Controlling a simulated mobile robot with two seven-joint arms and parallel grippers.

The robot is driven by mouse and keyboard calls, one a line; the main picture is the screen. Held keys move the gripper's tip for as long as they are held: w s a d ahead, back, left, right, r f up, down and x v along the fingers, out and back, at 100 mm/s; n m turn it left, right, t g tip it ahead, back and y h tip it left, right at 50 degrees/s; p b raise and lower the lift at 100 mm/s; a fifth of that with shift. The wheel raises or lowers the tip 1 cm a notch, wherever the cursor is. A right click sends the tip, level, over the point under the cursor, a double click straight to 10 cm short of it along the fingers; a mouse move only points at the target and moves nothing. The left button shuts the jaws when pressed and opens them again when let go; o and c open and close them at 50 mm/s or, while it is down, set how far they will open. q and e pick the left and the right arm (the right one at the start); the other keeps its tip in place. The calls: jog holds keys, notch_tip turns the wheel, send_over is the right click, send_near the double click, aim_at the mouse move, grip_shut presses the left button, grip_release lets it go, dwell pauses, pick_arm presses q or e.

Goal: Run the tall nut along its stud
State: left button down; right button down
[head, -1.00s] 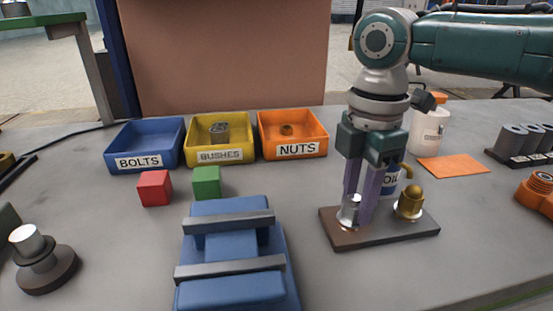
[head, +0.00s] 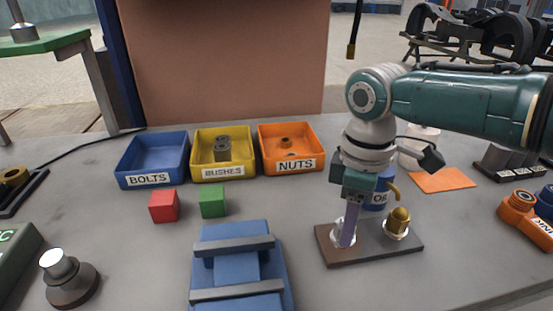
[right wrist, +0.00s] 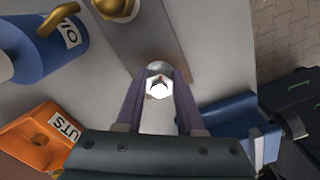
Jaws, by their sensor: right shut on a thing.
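A brown base plate (head: 330,254) lies on the bench at the right. A silvery nut (right wrist: 158,88) stands at the plate's left end, over its stud; most of it is hidden in the head view. At the plate's right end is a brass domed piece (head: 398,221) on a pale hexagonal base. My right gripper (head: 346,238) points down at the left end, shut on the silvery nut. In the right wrist view its purple fingers lie on both sides of the nut. How far the nut sits along the stud is unclear. My left gripper is not in view.
Behind are a blue BOLTS bin (head: 125,176), a yellow BUSHES bin (head: 235,172) and an orange NUTS bin (head: 265,160). An oil can (head: 378,199) stands close behind the plate. A blue fixture (head: 235,262) is left of it, with red (head: 163,206) and green (head: 213,202) cubes behind.

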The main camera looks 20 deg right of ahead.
jog(key=m+p, duration=0.1)
jog(key=m, duration=0.2)
jog(key=shift+a+r+m+p, duration=0.15)
jog(key=shift+r+m+p, duration=0.05)
jog(key=shift+m+p, duration=0.2)
jog(key=m+p, duration=0.1)
jog(key=m, duration=0.2)
jog(key=shift+a+m, duration=0.1)
jog(key=shift+m, duration=0.2)
jog(key=m+p, duration=0.1)
jog(key=m, duration=0.2)
jog(key=shift+a+m, duration=0.1)
jog(key=shift+m, duration=0.3)
jog(key=m, duration=0.4)
jog(key=shift+p, duration=0.35)
jog(key=m, duration=0.4)
jog(key=shift+w+a, duration=0.1)
jog(key=m, duration=0.3)
jog(key=shift+m, duration=0.3)
jog(key=m, duration=0.4)
jog(key=shift+w, duration=0.15)
jog(key=shift+f+m, duration=0.1)
jog(key=shift+m, duration=1.7)
jog(key=shift+m, duration=0.3)
